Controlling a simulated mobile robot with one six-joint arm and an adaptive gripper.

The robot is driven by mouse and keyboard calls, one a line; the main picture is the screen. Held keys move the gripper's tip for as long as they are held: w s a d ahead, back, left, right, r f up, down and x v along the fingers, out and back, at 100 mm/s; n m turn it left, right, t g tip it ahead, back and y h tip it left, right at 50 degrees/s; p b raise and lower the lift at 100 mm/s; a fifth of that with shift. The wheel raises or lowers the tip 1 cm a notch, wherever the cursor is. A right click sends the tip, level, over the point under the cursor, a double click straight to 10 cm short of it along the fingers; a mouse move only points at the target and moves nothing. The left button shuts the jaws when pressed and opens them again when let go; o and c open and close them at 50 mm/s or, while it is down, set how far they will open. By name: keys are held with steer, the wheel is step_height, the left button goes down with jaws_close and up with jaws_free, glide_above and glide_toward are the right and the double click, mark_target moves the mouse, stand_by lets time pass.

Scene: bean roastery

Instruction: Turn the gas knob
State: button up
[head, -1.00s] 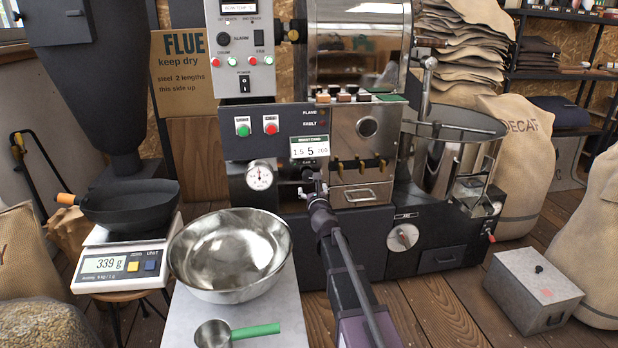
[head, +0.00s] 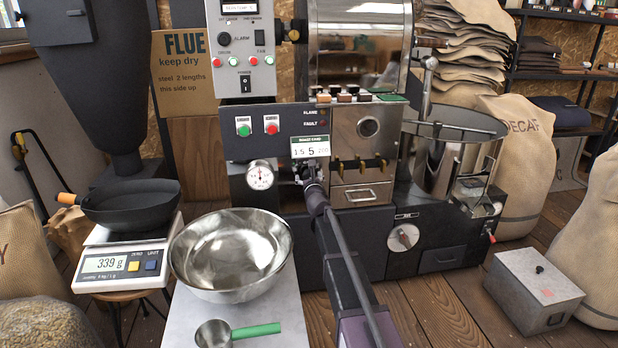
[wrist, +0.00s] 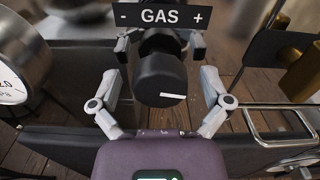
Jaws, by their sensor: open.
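The gas knob (wrist: 160,78) is a dark round knob under a black GAS plate (wrist: 160,16) marked minus on the left and plus on the right. A white mark on its face lies nearly level, toward the lower right. My gripper (wrist: 160,45) is open, with one finger on each side of the knob; a gap shows on both sides. In the head view my gripper (head: 312,176) is in front of the roaster panel, below the roast card (head: 310,146). There the knob is mostly hidden behind the gripper.
A round pressure gauge (head: 260,176) sits just left of my gripper. Brass hooks (head: 360,166) and a drawer handle (head: 361,194) are close on the right. A steel bowl (head: 230,250) stands on the table at the lower left.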

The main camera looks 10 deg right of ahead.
steer(key=shift+c, duration=0.3)
steer(key=c, duration=1.1)
steer(key=shift+n, duration=0.5)
steer(key=n, duration=0.4)
steer(key=shift+w, duration=0.1)
steer(key=n, duration=0.4)
steer(key=shift+n, duration=0.4)
